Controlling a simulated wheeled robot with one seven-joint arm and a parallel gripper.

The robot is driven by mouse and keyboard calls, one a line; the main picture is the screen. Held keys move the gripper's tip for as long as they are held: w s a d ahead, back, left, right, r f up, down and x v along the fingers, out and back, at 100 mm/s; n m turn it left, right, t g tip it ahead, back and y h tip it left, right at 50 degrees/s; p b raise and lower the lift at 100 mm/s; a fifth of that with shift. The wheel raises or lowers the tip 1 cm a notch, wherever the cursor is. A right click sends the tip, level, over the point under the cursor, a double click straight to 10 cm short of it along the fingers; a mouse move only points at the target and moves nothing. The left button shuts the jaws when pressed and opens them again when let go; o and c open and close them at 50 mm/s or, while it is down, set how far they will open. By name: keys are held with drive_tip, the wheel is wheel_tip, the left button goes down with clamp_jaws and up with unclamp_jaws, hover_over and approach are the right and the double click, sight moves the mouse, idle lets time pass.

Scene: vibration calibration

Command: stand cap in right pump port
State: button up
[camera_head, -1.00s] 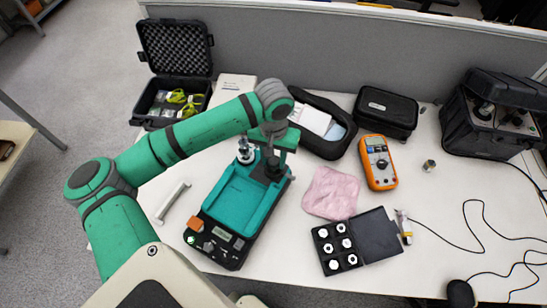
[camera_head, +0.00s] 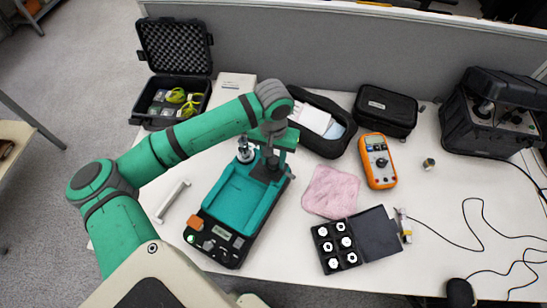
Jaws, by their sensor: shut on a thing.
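The pump (camera_head: 235,200) is a teal and black unit with a shallow teal tray, standing on the table in front of my arm. At its back left, a silver fitting (camera_head: 245,153) stands upright. My gripper (camera_head: 268,168) points down over the back right of the pump, beside that fitting. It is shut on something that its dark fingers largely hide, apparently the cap. The right port is hidden behind the gripper, so I cannot tell whether the cap touches it.
A pink cloth (camera_head: 331,192), an orange multimeter (camera_head: 378,161) and an open black case of white-topped pieces (camera_head: 375,235) lie to the right. A small metal cylinder (camera_head: 429,164) stands farther right. A light bar (camera_head: 173,202) lies left of the pump.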

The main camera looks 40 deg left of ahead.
drive_tip(key=o, duration=1.1)
drive_tip(key=shift+o, duration=0.2)
wheel_tip(320, 180, up, 11)
drive_tip(key=shift+f, duration=0.15)
